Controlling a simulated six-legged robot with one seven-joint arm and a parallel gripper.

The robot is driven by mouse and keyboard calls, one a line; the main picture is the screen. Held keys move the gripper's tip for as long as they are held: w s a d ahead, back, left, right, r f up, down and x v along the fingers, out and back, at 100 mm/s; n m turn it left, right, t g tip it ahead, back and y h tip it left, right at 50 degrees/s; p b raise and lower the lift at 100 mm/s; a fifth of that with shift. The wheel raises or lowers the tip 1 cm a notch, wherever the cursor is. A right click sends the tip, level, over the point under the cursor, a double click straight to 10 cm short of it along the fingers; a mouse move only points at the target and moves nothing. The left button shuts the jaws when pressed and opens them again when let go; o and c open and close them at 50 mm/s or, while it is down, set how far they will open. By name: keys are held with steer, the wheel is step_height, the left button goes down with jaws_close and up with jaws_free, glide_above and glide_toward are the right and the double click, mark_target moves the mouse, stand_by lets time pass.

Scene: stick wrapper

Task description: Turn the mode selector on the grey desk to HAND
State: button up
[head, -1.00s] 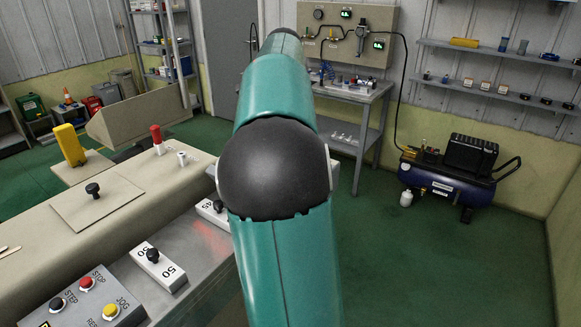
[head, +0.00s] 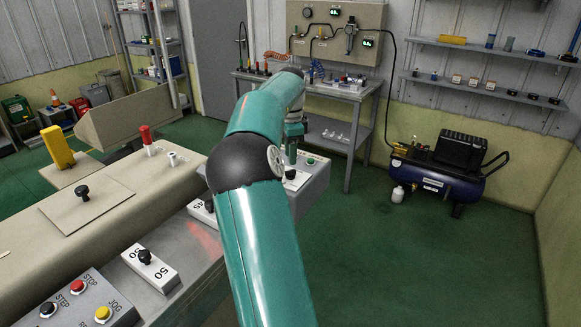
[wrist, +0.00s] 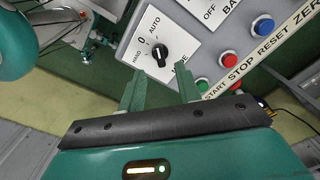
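The mode selector (wrist: 161,52) is a black knob on a white plate marked HAND, 0, AUTO and MODE, seen in the wrist view. A small pale mark shows on the knob, but I cannot tell for sure which label it faces. The plate sits on the sloped grey desk (wrist: 196,55), which shows in the head view (head: 316,182). My gripper (wrist: 161,76) is open and empty. Its two green fingers are apart, just below the knob in the wrist picture, not around it. In the head view my gripper (head: 292,142) is over the desk, partly hidden by my arm.
Another switch plate (wrist: 215,12) lies above. In the head view, a knob plate (head: 150,265) is nearer. Green floor is open at right.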

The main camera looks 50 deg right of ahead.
step_height(320, 180, down, 5)
steer(key=shift+f, duration=0.15)
steer(key=shift+c, duration=0.2)
jaws_close()
